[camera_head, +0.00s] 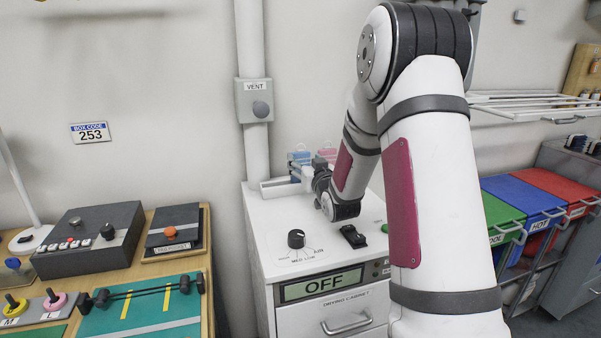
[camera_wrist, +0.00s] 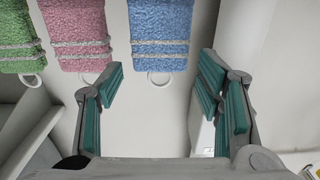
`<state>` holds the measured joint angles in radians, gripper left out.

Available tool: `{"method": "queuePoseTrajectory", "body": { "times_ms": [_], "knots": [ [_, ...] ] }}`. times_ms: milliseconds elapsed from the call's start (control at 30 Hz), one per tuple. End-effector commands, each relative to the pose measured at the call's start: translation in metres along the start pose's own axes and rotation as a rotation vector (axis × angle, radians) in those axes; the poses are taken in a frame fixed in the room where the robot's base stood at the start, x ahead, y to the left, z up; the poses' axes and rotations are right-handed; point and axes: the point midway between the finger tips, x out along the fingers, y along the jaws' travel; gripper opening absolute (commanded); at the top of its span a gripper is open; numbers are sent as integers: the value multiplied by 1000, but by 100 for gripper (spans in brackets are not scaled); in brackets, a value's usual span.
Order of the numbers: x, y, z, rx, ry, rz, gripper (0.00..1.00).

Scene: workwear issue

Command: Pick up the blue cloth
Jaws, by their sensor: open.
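The blue cloth (camera_wrist: 160,35) hangs at the top middle of the wrist view, with pale bands near its lower end and a white ring (camera_wrist: 160,78) below it. My gripper (camera_wrist: 160,85) is open and empty, its teal-padded fingers apart, with the cloth's lower end between and beyond the fingertips. I see no contact. In the head view a small blue patch (camera_head: 299,157) shows behind the drying cabinet's top, beside my gripper, which is partly hidden by my arm.
A pink cloth (camera_wrist: 77,35) and a green cloth (camera_wrist: 18,38) hang to the left of the blue one. The drying cabinet (camera_head: 262,235) stands below my arm, with a knob (camera_head: 296,239) and an OFF display (camera_head: 322,285). Colored lidded bins (camera_head: 520,195) stand at right.

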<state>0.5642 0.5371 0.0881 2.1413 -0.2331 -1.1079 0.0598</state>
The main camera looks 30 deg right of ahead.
Motion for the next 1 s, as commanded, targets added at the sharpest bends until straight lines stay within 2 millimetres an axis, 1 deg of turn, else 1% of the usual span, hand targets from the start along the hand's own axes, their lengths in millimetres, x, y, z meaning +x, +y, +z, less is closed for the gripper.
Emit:
{"method": "queuePoseTrajectory", "body": {
  "times_ms": [67, 233, 300, 400, 667, 767, 800, 833, 1000],
  "knots": [
    [7, 0, 1, 0, 0, -1, 60],
    [32, 0, 6, 0, 0, -1, 60],
    [40, 0, 6, -1, 1, -1, 60],
    [49, 0, 6, 0, 0, -1, 60],
    [51, 0, 6, 0, -1, 0, 60],
    [51, 0, 6, 0, -1, 0, 40],
    [51, 0, 6, 0, -1, 0, 31],
    [51, 0, 6, 0, -1, 0, 26],
    [51, 0, 5, 0, 0, 0, 26]
  ]
}}
